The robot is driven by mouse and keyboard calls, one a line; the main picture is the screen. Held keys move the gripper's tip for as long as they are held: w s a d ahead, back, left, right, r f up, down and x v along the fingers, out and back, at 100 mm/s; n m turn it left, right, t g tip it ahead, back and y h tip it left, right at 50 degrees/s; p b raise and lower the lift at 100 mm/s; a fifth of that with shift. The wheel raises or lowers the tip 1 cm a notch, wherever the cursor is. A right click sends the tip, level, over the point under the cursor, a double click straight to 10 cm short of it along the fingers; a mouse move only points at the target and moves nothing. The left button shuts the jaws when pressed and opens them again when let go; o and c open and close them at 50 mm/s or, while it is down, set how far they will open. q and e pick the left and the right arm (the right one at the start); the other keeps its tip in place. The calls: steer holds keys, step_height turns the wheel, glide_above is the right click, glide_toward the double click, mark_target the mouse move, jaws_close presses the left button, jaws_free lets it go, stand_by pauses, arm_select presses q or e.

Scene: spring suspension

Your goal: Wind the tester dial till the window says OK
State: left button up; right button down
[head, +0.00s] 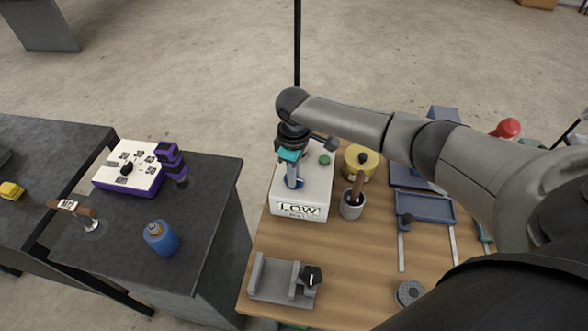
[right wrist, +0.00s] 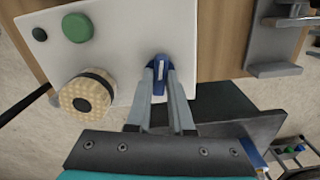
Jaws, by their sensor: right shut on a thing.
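The tester is a white box (head: 318,190) on the wooden table, with a window (head: 298,209) on its front face that reads LOW. Its blue dial (right wrist: 160,64) with a white mark shows on the box's top in the right wrist view. My right gripper (head: 293,179) comes down from above and is shut on the blue dial; in the right wrist view its two fingertips (right wrist: 160,80) sit on either side of it. The fingers partly hide the dial. My left gripper is out of view.
A grey fixture (head: 275,280) lies in front.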

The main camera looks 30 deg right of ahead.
steer(key=m+p, duration=0.5)
steer(key=p, duration=0.1)
steer(key=shift+r, duration=0.2)
steer(key=m+p, duration=0.1)
steer(key=m, duration=0.1)
steer(key=shift+m+p, duration=0.3)
steer(key=shift+m, duration=0.1)
steer(key=shift+f+m+p, duration=0.1)
steer(key=shift+m+p, duration=0.55)
steer(key=shift+m, duration=0.55)
steer(key=c, duration=0.8)
jaws_free()
steer(key=shift+f, duration=0.1)
